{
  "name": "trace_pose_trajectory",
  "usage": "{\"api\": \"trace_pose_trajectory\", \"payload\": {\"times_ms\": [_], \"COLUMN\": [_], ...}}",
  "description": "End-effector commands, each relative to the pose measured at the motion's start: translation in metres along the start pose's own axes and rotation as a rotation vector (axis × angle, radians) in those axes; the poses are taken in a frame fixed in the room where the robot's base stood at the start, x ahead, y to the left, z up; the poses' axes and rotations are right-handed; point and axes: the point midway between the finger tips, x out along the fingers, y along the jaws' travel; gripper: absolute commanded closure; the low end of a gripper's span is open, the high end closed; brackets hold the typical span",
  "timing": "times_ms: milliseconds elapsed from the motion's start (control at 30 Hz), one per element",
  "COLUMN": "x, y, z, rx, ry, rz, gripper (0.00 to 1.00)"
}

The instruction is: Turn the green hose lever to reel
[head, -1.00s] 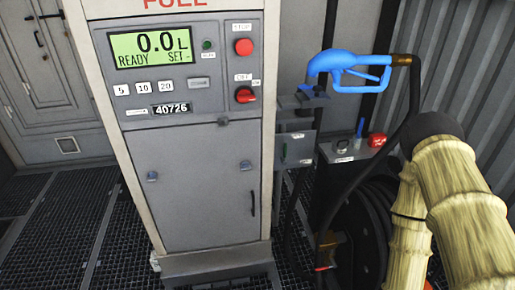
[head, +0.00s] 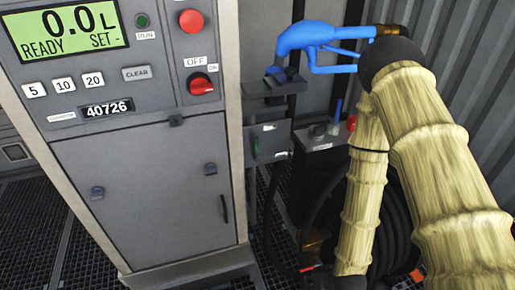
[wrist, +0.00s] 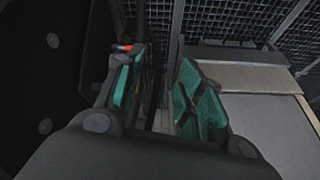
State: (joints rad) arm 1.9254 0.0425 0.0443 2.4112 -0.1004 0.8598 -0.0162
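The green hose lever (head: 256,147) stands upright on a small grey box (head: 265,141) beside the fuel cabinet, in the head view. I cannot make it out in the wrist view. My gripper (wrist: 160,85) shows in the wrist view, with its two green-padded fingers apart and nothing seen between them. In the head view my arm reaches down on the right and its end is out of clear sight, low and apart from the lever.
The fuel cabinet (head: 150,190) fills the left. A blue nozzle (head: 310,38) hangs above the lever. A black hose reel (head: 395,225) lies behind my arm, and a box with a red button (head: 351,122) stands right of the lever. Grating floor (wrist: 230,22) shows in the wrist view.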

Motion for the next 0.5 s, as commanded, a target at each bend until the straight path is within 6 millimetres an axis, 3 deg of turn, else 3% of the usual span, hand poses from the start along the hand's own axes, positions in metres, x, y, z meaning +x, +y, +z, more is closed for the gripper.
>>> {"api": "trace_pose_trajectory", "payload": {"times_ms": [33,200,367,500], "x": [0.013,0.012,-0.009,-0.04], "y": [-0.006,-0.032,-0.059,-0.084], "z": [-0.029,-0.121,-0.202,-0.263], "rx": [-0.02,-0.089,-0.155,-0.213], "ry": [0.077,0.321,0.551,0.749], "rz": [-0.02,-0.089,-0.151,-0.206], "gripper": [0.62,0.62,0.62,0.62]}}
